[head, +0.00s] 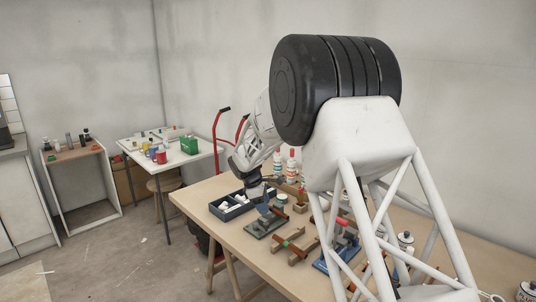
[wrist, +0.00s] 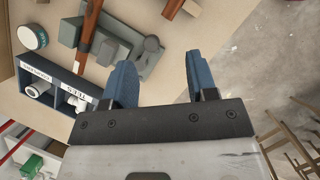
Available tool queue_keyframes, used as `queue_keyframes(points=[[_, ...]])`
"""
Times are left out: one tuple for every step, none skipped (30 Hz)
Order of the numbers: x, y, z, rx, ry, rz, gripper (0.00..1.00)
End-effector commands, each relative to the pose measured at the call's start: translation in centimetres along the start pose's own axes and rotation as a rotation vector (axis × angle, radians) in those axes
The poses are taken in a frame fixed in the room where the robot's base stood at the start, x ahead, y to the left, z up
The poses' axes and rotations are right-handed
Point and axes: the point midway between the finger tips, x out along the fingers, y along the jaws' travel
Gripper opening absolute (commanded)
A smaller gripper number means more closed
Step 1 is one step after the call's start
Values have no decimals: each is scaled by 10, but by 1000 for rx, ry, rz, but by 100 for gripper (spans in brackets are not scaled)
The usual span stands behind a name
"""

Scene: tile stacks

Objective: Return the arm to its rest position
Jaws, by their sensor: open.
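My gripper (wrist: 158,62) is open, with two blue fingers spread apart and nothing between them in the wrist view. In the head view my gripper (head: 264,209) hangs above the near-left part of the wooden workbench (head: 192,198), beside a dark compartment box (head: 219,214). In the wrist view the box (wrist: 64,76) lies left of the fingers, with labelled compartments holding white pieces. A grey-green fixture (wrist: 151,58) shows beyond and between the fingers. My arm hides part of the bench in the head view.
Bottles (head: 291,166) with red caps stand at the back of the bench. Wooden pieces and a blue clamp-like fixture (head: 328,262) lie nearer. A white side table (head: 203,148) and a red hand truck (head: 217,130) stand behind. The floor (head: 140,255) left of the bench is mostly clear.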

Motion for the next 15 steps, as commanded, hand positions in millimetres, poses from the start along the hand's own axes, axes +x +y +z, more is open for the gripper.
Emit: queue_keyframes(points=[[-8, -7, 11, 27, 8, 2, 53], [-12, -11, 17, 43, 13, 2, 53], [-17, -17, 25, 67, 19, 2, 53], [-21, -22, 31, 84, 24, 2, 53], [-24, -26, 38, 102, 29, 2, 53], [-30, -33, 46, 128, 37, 3, 53], [-33, -38, 52, 146, 42, 2, 53], [-37, -43, 58, 165, 48, 2, 53], [-41, -50, 66, 188, 54, 2, 53], [-44, -55, 71, 206, 59, 2, 53], [-48, -60, 77, 225, 64, 2, 53], [-52, -68, 85, 249, 71, 0, 53], [-55, -73, 91, 269, 77, 0, 53], [-58, -79, 96, 286, 82, -1, 53], [-62, -86, 104, 311, 88, -1, 53]])
